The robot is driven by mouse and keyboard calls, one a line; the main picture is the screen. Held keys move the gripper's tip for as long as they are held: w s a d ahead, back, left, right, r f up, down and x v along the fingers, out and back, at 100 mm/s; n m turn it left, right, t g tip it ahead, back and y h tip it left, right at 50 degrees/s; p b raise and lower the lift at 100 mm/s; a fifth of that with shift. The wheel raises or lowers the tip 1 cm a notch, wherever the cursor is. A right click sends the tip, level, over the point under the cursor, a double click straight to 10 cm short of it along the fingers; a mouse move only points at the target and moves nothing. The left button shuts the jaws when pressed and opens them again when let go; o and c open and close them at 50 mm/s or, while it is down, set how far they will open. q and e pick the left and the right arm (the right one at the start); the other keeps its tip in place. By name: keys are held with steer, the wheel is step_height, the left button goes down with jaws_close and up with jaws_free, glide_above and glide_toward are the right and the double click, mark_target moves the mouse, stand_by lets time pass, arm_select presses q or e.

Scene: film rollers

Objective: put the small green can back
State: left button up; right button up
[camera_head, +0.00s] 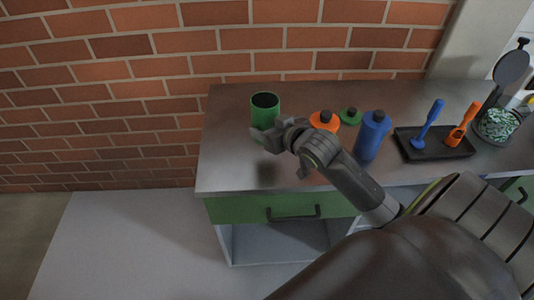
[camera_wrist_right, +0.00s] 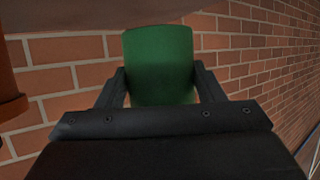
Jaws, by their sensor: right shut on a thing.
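The small green can (camera_head: 265,104) looks like an open-topped cylinder and stands upright in my right gripper (camera_head: 267,133) at the left part of the counter. In the right wrist view the can (camera_wrist_right: 160,62) sits between the two fingers of the right gripper (camera_wrist_right: 162,88), which is shut on it. A dark shadow on the counter in front of it suggests that the can is held above the surface. The can's lower part is partly hidden by the gripper in the head view. My left gripper is not in view.
The grey counter (camera_head: 228,165) has free room at its left. To the right are an orange bottle (camera_head: 324,121), a green bottle (camera_head: 350,115), a blue bottle (camera_head: 371,137) and a black tray (camera_head: 412,153) with blue and orange tools. A brick wall (camera_head: 200,60) stands behind.

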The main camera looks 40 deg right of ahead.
step_height(320, 180, down, 7)
steer(key=shift+f+b, duration=0.15)
steer(key=shift+b, duration=0.25)
steer(key=shift+f, duration=0.15)
steer(key=o, duration=1.3)
steer(key=shift+s+r, duration=0.2)
steer(key=shift+s, duration=0.05)
steer(key=v, duration=1.1)
steer(key=shift+s+r+p, duration=0.1)
steer(key=shift+s+p, duration=0.2)
steer(key=shift+p, duration=0.1)
